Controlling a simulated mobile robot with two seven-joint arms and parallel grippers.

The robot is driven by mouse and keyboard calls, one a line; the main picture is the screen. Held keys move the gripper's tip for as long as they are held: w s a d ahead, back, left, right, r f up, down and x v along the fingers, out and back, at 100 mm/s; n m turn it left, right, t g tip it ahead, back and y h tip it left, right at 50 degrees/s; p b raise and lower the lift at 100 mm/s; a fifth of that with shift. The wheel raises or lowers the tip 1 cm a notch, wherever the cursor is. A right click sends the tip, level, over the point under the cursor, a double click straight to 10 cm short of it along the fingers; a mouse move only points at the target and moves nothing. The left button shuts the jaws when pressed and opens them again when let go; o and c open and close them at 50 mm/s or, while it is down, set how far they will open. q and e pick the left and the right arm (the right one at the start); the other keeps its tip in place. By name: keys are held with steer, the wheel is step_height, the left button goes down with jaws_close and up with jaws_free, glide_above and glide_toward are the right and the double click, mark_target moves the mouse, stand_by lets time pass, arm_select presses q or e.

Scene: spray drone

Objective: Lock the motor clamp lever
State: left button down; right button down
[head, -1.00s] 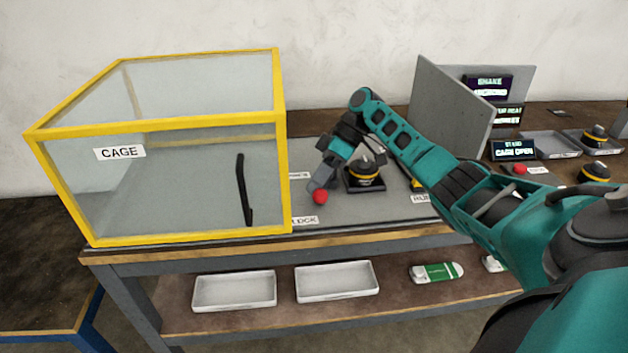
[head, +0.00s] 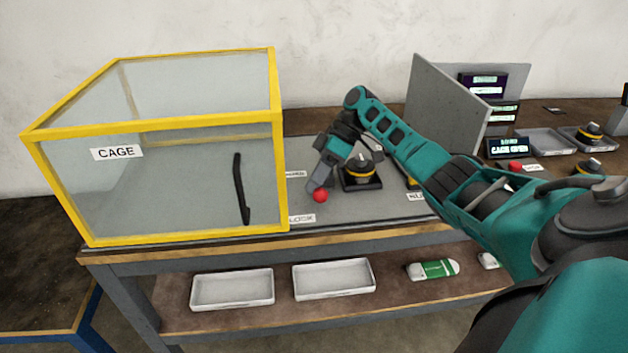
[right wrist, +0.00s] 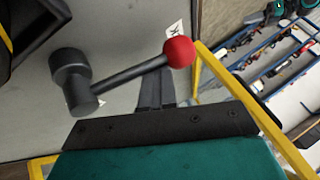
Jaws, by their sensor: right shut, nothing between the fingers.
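The clamp lever shows in the right wrist view as a black arm (right wrist: 125,76) with a red ball knob (right wrist: 179,52) at its end and a dark round pivot (right wrist: 72,70). In the head view its red knob (head: 320,196) is just above the LOCK label (head: 302,218). My right gripper (head: 316,187) is shut and empty, with its fingertips right at the knob; I cannot tell whether they touch. In the right wrist view the fingers (right wrist: 155,85) lie close beside the lever arm. The motor (head: 360,171), dark with a yellow band, sits on a black base just right of the gripper. My left gripper is out of view.
The yellow-framed clear cage (head: 180,150) stands close at left. A grey upright panel (head: 445,108) stands at right. Beyond it are a display reading CAGE OPEN (head: 508,148), grey trays (head: 548,141) and a red button (head: 515,166). White trays (head: 232,289) lie on the lower shelf.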

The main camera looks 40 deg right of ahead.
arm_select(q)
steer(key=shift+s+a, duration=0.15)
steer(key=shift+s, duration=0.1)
arm_select(e)
steer(key=shift+s, duration=0.2)
stand_by(0.7)
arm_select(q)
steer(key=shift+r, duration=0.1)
arm_select(e)
steer(key=shift+a+r, duration=0.1)
stand_by(0.3)
